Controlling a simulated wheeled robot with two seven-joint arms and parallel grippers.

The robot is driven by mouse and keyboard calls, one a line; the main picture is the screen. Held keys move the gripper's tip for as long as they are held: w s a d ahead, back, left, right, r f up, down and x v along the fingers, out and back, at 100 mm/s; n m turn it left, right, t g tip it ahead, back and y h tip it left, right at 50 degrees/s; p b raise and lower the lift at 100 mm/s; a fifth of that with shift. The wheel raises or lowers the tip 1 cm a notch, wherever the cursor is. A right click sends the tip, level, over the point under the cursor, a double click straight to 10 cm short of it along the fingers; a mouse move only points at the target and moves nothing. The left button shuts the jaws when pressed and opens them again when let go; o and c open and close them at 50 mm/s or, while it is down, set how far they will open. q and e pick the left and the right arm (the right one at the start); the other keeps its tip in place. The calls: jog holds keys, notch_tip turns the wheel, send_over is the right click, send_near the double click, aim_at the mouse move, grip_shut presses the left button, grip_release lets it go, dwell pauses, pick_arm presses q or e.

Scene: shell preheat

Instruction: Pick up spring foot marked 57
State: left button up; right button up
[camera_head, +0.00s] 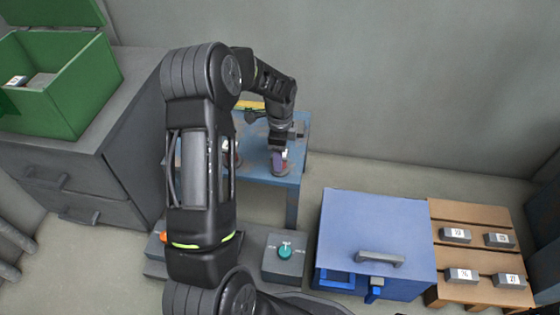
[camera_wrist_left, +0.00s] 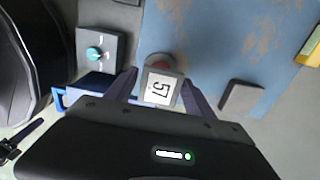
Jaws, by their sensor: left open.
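The spring foot marked 57 (camera_wrist_left: 160,88) shows its white label in the left wrist view, with a rounded reddish part just beyond it. It lies between the two fingers of my left gripper (camera_wrist_left: 158,82), which are apart, with one finger on each side. I cannot tell whether either finger touches it. In the head view my left gripper (camera_head: 280,148) points down over the front right part of the worn blue table (camera_head: 260,177), and the foot is mostly hidden there.
A grey box with a teal knob (camera_head: 285,250) and a blue box with a handle (camera_head: 375,230) stand in front. A wooden rack (camera_head: 470,210) holds several numbered grey blocks. An open green bin (camera_head: 65,95) sits on grey drawers (camera_head: 70,190) at left.

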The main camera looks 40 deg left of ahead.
pick_arm(q)
jog(key=shift+c, duration=0.3)
grip_shut()
dwell(0.3)
